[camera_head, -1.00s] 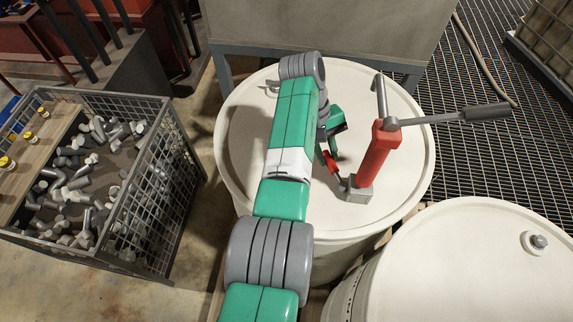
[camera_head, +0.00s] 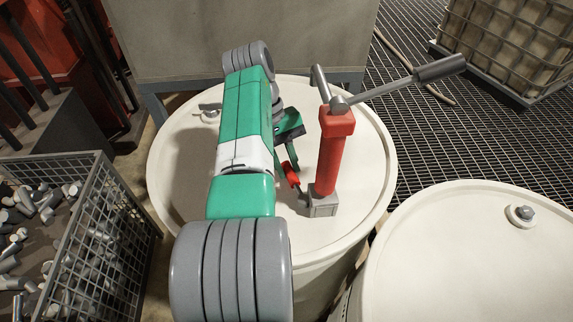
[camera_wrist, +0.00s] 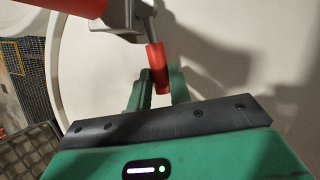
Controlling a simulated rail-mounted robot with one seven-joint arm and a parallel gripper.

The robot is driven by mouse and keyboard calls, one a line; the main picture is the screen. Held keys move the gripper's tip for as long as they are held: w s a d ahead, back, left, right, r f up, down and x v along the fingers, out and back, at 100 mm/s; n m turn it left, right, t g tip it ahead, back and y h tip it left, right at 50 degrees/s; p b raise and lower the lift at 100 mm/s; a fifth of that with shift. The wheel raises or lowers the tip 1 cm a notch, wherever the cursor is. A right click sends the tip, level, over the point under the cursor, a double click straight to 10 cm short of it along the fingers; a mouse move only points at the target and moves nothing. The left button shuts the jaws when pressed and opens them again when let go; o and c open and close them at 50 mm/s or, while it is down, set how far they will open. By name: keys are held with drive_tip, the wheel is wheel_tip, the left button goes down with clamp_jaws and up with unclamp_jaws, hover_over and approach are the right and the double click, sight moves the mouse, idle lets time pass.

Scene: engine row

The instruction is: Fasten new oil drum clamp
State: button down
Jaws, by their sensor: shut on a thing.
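A red hand pump (camera_head: 332,150) with a grey crank stands upright on a white oil drum (camera_head: 365,200). A grey clamp block (camera_head: 321,205) sits at the pump's foot. A short red clamp handle (camera_head: 291,174) sticks out beside the block on a grey metal lever. My gripper (camera_head: 288,160) is low over the drum lid, left of the pump. In the wrist view, its green fingers (camera_wrist: 158,88) are shut around the red handle (camera_wrist: 156,60). The lever and grey block (camera_wrist: 120,18) show beyond it. The arm hides part of the lid.
A second white drum (camera_head: 470,260) stands at the lower right, its lid bearing a small grey cap (camera_head: 525,213). A wire crate (camera_head: 85,255) of loose metal parts stands at the lower left. A grey tank (camera_head: 240,40) stands behind the drum. Floor grating lies to the right.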

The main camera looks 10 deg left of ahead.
drive_tip(key=c, duration=1.3)
unclamp_jaws()
